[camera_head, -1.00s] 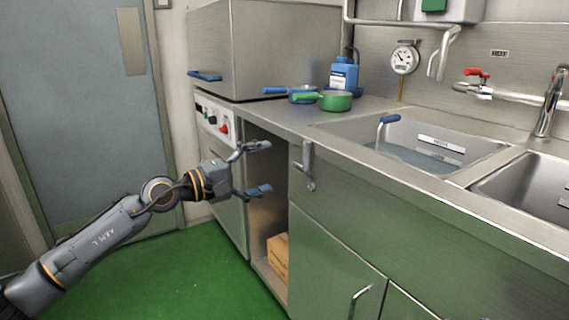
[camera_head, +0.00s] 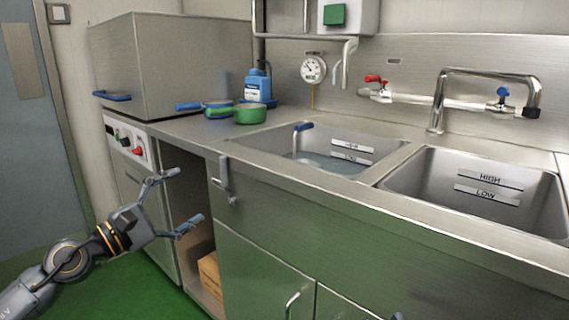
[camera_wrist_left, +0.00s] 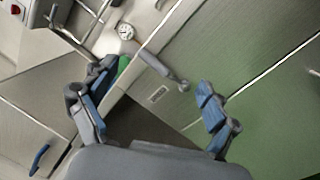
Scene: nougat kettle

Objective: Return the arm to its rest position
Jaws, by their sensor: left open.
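My left gripper (camera_head: 187,202) is open and empty in the head view. It is at the lower left, in front of the counter by the open cabinet bay. In the left wrist view, the blue-padded fingers of the left gripper (camera_wrist_left: 152,108) are spread wide with nothing between them. The left arm comes in from the lower left corner.
A water-filled sink (camera_head: 335,165) and an empty sink (camera_head: 440,180) lie right. A cardboard box (camera_head: 210,272) sits in the bay. Green floor is clear.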

